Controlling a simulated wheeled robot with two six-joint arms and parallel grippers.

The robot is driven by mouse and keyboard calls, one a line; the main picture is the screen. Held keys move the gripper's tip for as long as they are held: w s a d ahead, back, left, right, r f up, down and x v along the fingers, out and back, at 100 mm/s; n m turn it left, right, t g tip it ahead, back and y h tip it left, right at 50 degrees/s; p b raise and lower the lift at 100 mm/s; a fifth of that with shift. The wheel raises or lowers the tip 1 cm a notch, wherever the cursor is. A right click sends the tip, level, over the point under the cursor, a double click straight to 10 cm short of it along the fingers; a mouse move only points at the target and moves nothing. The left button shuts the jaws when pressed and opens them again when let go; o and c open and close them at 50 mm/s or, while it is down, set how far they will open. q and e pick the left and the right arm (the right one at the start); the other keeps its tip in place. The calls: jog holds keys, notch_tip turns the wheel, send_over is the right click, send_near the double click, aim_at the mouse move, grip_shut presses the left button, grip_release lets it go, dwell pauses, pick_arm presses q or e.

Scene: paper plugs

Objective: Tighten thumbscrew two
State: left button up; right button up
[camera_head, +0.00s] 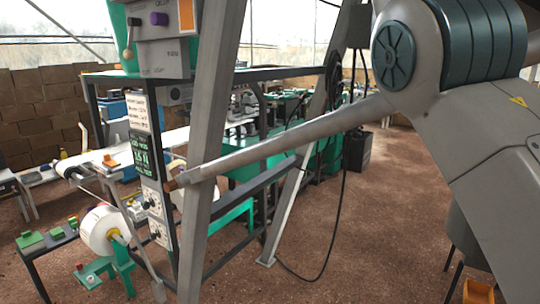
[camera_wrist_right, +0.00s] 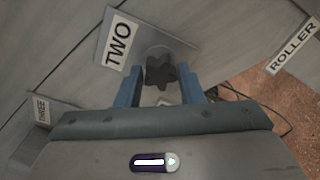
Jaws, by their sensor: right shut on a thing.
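Thumbscrew two (camera_wrist_right: 160,66) is a dark, star-shaped knob beside a white label reading TWO (camera_wrist_right: 118,43) on a grey metal bracket in the right wrist view. The blue fingers of my right gripper (camera_wrist_right: 160,78) stand on either side of the knob and are shut on it. I cannot make out the thumbscrew or my right gripper in the head view, where my right arm reaches in from the right. My left gripper is in neither view.
Labels reading THREE (camera_wrist_right: 41,110) and ROLLER (camera_wrist_right: 292,46) flank the screw. In the head view, grey slanted posts (camera_head: 215,130) and a hanging black cable (camera_head: 341,190) stand near my arm. A white paper roll (camera_head: 103,231) is at lower left. Brown floor lies open at centre right.

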jog(key=c, duration=0.4)
jog(key=shift+m+p, duration=0.4)
jog(key=shift+m, duration=1.3)
jog(key=o, duration=0.9)
jog(key=shift+o, duration=1.1)
jog(key=shift+d, duration=0.1)
jog(key=shift+s, duration=0.1)
